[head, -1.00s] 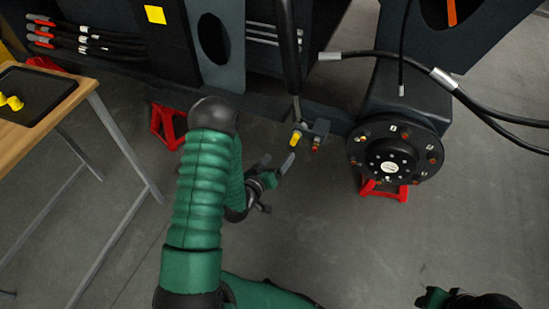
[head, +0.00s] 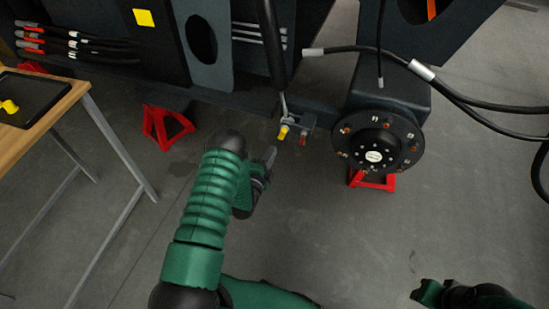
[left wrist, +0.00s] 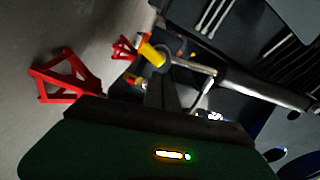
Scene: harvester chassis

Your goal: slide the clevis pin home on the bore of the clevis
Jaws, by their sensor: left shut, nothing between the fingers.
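The clevis (head: 307,121) is a small dark bracket at the lower end of a cylinder rod, under the chassis beam. The yellow-ended clevis pin (head: 283,132) is at its left side; how deep it sits in the bore cannot be told. The pin's yellow end also shows in the left wrist view (left wrist: 152,54), beyond my fingertips. My left gripper (head: 271,155) is shut and empty, below and left of the pin, apart from it. Its dark fingers show in the left wrist view (left wrist: 162,82). My right gripper (head: 428,292) is low at right, far from the clevis; its jaws are unclear.
A dark hub (head: 378,147) with several studs is right of the clevis, above a red stand (head: 372,180). Another red stand (head: 166,124) is at left. A wooden table (head: 45,118) with a dark tray stands far left. Hoses hang at right. The floor between is clear.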

